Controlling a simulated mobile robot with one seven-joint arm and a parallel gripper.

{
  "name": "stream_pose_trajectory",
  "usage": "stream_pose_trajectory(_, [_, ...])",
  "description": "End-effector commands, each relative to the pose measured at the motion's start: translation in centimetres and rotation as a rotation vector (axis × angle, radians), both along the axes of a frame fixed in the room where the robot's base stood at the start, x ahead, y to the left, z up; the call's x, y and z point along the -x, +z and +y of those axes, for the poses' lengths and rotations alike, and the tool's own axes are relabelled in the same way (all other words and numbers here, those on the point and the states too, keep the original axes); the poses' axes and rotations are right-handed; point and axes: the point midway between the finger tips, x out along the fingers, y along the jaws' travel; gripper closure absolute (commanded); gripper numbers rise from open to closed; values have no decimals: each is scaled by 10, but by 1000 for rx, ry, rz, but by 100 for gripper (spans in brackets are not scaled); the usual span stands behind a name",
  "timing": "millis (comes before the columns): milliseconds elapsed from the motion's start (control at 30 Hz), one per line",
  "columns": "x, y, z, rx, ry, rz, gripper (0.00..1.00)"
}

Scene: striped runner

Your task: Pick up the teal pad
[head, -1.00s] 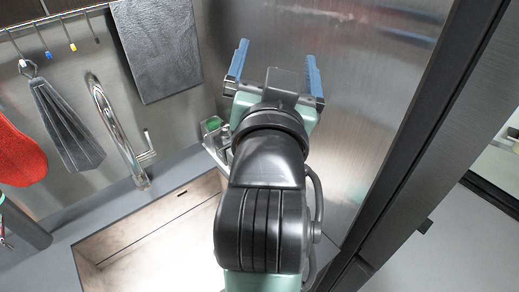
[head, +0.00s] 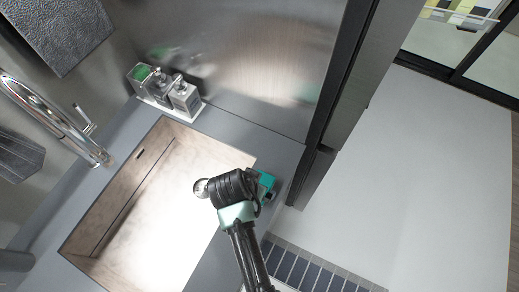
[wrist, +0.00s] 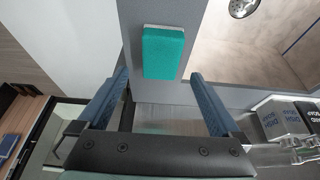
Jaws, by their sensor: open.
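The teal pad (wrist: 163,53) lies on the grey counter strip beside the sink in the wrist view. It is a small block with a pale edge at its top end. In the head view a teal patch that looks like the pad (head: 265,183) shows just right of my wrist, partly hidden by it. My gripper (wrist: 160,76) is open and empty. Its two blue fingers stand apart, with the pad showing between and beyond their tips. The fingers are hidden behind my arm in the head view. I cannot tell the exact height above the pad.
The sink (head: 82,238) lies left of the pad, with a chrome faucet (head: 52,112) behind it. Soap dispensers (head: 185,97) stand at the back wall. A dark upright panel (head: 340,95) rises behind the counter's right end. White floor and a striped runner (head: 310,270) lie beyond the counter edge.

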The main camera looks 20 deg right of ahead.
Motion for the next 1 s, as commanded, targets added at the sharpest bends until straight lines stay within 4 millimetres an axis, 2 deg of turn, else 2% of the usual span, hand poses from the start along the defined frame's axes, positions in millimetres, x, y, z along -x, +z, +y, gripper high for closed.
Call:
stream_pose_trajectory(267, [-3, -14, -5, 0, -1, 0, 0])
stream_pose_trajectory(700, [-13, -56, -17, 0, 0, -1, 0])
stream_pose_trajectory(1000, [-14, -59, -17, 0, 1, -3, 0])
